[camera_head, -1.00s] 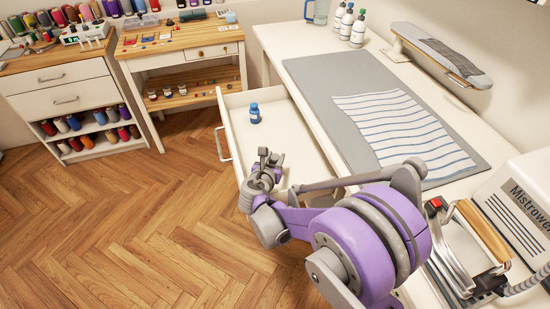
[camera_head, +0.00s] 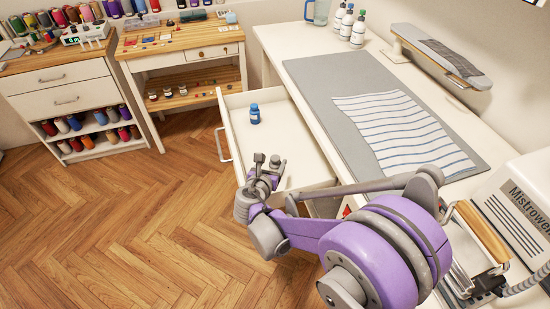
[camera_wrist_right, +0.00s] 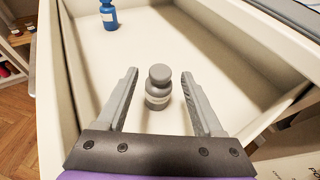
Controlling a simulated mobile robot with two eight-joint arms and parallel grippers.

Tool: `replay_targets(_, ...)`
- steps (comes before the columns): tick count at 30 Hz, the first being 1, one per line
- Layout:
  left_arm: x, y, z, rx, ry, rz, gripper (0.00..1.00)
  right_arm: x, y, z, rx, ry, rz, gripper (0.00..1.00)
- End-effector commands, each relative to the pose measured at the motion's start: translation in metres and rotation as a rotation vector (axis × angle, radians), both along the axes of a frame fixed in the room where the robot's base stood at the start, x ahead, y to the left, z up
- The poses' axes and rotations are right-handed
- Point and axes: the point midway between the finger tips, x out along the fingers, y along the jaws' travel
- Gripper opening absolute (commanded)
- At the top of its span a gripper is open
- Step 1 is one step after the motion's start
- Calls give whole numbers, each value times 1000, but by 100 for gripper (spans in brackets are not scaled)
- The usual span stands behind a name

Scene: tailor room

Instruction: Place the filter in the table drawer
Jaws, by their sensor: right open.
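The table drawer (camera_head: 291,149) is pulled open from the white table. A grey bottle-shaped object with a pale label (camera_wrist_right: 158,88), which seems to be the filter, stands upright inside the drawer in the right wrist view. My right gripper (camera_head: 267,168) is over the front part of the drawer. In the right wrist view its fingers (camera_wrist_right: 160,72) are open, one on each side of the grey object, with visible gaps. In the head view the gripper largely hides this object. My left gripper is not in view.
A blue bottle (camera_head: 254,113) stands farther back in the drawer; it also shows in the right wrist view (camera_wrist_right: 108,15). The tabletop holds a grey mat (camera_head: 320,90), striped cloth (camera_head: 405,130) and an iron (camera_head: 470,245). Floor left of the drawer is clear.

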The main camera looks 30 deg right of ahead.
Motion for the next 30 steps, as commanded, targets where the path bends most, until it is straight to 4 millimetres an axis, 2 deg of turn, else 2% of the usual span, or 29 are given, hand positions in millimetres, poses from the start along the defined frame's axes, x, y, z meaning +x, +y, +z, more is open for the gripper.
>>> replay_targets(6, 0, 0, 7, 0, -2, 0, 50, -32, 34, 20, 0, 0, 4, 68)
replay_targets(12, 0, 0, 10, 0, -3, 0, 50, -50, 51, 30, 0, 0, 2, 68)
replay_targets(18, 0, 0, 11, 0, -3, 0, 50, -56, 56, 33, -1, 1, -1, 68)
replay_targets(30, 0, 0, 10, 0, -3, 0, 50, -56, 56, 33, -1, 1, -1, 68)
